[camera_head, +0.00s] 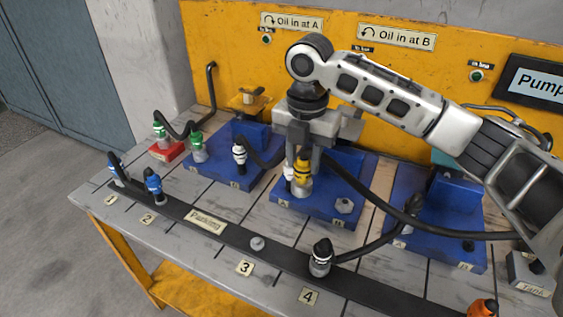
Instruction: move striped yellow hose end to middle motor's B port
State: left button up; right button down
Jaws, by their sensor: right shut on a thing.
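The striped yellow hose end (303,171) stands upright at the A side of the middle motor's blue base (317,211). My right gripper (303,153) comes down from above and is shut on its top. The lower end seems to be at the A port; I cannot tell whether it is seated or just above. The middle motor's B port (344,206) is a bare grey fitting at the base's front right, beside the B label. A black hose (372,199) runs right from behind the gripper. The gripper hides most of the middle motor's body. My left gripper is not in view.
The left motor (223,171) carries green and white hose ends. The right motor (447,211) is partly behind my arm.

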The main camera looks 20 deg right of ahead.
jog(key=w+d, duration=0.1)
jog(key=d, duration=1.1)
jog(key=shift+d, duration=0.35)
notch_tip(320, 180, down, 8)
jog(key=b, duration=0.1)
jog(key=shift+p, duration=0.45)
dwell(0.5)
jog(key=shift+f, duration=0.25)
dwell(0.5)
jog(key=shift+f, duration=0.65)
jog(key=c, duration=0.9)
grip_release()
